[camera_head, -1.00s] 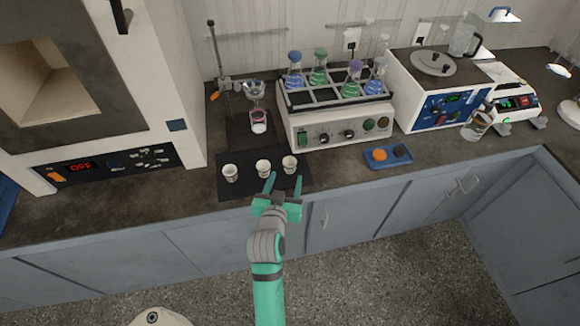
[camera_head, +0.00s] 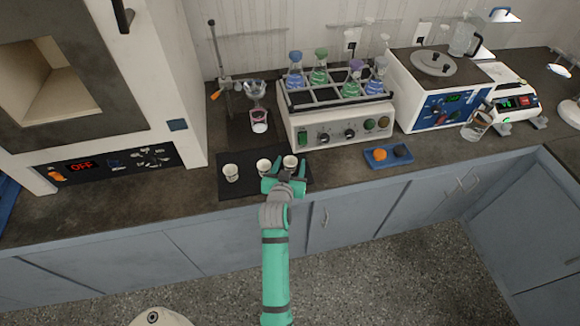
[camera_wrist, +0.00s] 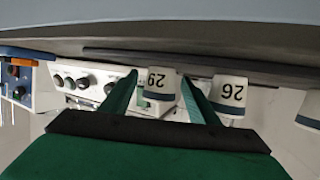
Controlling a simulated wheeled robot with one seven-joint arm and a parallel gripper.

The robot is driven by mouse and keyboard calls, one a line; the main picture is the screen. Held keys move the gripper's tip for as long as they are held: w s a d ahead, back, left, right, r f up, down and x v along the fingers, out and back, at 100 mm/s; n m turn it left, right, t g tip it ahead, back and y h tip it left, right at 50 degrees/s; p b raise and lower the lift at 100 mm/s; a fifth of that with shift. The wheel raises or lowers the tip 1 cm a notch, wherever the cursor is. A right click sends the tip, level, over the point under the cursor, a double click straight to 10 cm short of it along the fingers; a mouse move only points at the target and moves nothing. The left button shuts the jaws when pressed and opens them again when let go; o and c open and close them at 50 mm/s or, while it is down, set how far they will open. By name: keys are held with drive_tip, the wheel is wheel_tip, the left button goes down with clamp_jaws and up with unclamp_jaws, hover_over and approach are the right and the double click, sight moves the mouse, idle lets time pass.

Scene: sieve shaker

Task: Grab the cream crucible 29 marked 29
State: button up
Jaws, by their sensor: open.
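The cream crucible marked 29 (camera_head: 290,161) is the rightmost of three small cups on the black mat (camera_head: 233,190). In the wrist view, which is upside down, crucible 29 (camera_wrist: 158,84) shows its number and a dark band between my two green fingers. My gripper (camera_head: 291,167) is open, with one finger on each side of this crucible. It also shows in the wrist view (camera_wrist: 160,80). I cannot tell whether either finger touches the cup. The middle crucible (camera_head: 263,164), which reads 26 in the wrist view (camera_wrist: 232,92), stands just left of my gripper.
A third crucible (camera_head: 231,172) stands at the mat's left. Behind are a funnel stand (camera_head: 256,92) and a shaker with flasks (camera_head: 340,130). A blue tray (camera_head: 388,160) lies to the right, and a furnace (camera_head: 90,165) stands at the left.

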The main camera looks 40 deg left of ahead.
drive_tip(key=c, duration=1.1)
